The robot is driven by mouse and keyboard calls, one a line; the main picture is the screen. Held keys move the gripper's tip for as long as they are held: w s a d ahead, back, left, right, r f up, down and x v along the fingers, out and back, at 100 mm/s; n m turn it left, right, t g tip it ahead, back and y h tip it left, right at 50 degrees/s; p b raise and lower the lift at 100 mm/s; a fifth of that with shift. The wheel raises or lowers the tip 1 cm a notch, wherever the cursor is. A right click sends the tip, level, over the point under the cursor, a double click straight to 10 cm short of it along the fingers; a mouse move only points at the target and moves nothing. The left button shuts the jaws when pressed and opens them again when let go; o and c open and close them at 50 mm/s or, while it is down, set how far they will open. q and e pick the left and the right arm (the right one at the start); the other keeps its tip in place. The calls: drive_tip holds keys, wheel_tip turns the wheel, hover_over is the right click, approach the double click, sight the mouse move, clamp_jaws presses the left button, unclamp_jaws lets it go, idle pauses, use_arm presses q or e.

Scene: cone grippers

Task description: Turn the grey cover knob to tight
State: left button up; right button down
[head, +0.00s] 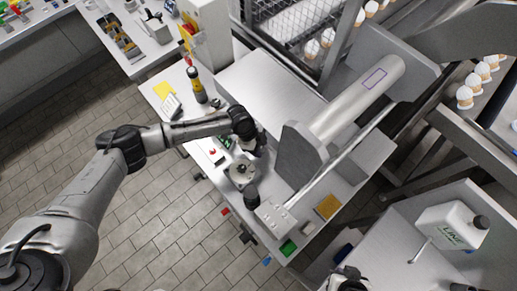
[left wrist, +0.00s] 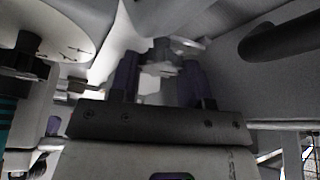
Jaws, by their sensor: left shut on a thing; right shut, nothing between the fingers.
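The grey cover knob (left wrist: 180,48) shows in the left wrist view as a light grey, lobed piece at the fingertips. My left gripper (left wrist: 158,72) is shut on it, with one dark finger on each side. In the head view my left gripper (head: 258,150) is against the machine's front, beside a round white dial (head: 241,172). There the gripper hides the knob, and I cannot read any tight marking. My right gripper (head: 350,280) shows only partly at the bottom edge, shut and empty, away from the knob.
The white dial with its dark knob (left wrist: 27,45) is close on the left in the left wrist view. A dark bar (left wrist: 285,32) is at right. A white jug (head: 450,226) is at right.

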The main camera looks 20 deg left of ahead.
use_arm(q)
drive_tip(key=shift+f+m+g+b, duration=0.1)
drive_tip(key=shift+m+g+b, duration=0.4)
drive_tip(key=shift+m+b, duration=0.6)
drive_tip(key=shift+m, duration=0.5)
drive_tip(key=o, duration=0.9)
drive_tip(key=p+v, duration=0.1)
drive_tip(key=v, duration=1.3)
drive_tip(key=shift+w+d, duration=0.15)
drive_tip(key=shift+d, duration=0.05)
